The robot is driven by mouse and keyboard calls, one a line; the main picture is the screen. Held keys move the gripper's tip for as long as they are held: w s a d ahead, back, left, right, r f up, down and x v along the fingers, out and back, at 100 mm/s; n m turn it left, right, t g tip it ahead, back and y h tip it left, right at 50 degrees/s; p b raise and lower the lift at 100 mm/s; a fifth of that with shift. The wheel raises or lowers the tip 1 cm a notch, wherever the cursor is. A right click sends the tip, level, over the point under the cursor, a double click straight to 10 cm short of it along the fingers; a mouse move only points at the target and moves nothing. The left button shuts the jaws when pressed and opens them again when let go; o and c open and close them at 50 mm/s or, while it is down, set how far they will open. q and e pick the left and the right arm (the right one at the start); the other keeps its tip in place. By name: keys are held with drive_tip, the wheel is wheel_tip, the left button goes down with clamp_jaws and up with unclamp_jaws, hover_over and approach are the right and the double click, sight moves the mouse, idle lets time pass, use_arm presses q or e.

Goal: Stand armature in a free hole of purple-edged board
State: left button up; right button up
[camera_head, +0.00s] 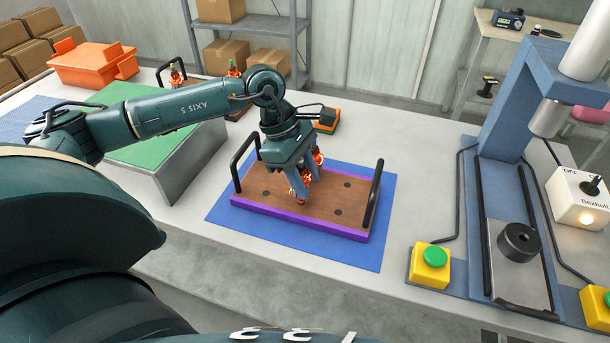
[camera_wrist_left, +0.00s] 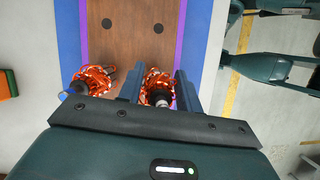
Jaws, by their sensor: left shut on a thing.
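The purple-edged board (camera_head: 272,217), brown-topped with a black handle at each end, lies on a blue mat. My left gripper (camera_head: 297,192) points down over its middle, shut on an orange-wound armature (camera_head: 299,187). In the left wrist view this armature (camera_wrist_left: 157,86) sits between the two fingers (camera_wrist_left: 158,92). I cannot tell whether its lower end is in a hole. A second armature (camera_head: 318,157) stands on the board just behind the gripper; it also shows in the left wrist view (camera_wrist_left: 92,80). Bare dark holes show, including one near the front (camera_head: 338,212) and one farther back (camera_head: 347,184). My right gripper is not in view.
The blue mat (camera_head: 370,254) surrounds the board. A press (camera_head: 500,190) with yellow button boxes (camera_head: 431,265) stands at the right. A green-topped stand (camera_head: 150,150) is at the left, with another board with armatures (camera_head: 232,70) behind it. The board's right handle (camera_head: 373,195) rises near the bare holes.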

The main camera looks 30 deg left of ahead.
use_arm(q)
drive_tip(key=shift+f+b, duration=0.7)
drive_tip(key=shift+f, duration=0.1)
drive_tip(key=o, duration=1.2)
drive_tip(key=v, duration=1.3)
drive_tip(key=shift+r, duration=0.1)
drive_tip(key=shift+p+v, duration=0.35)
drive_tip(key=shift+v, duration=6.25)
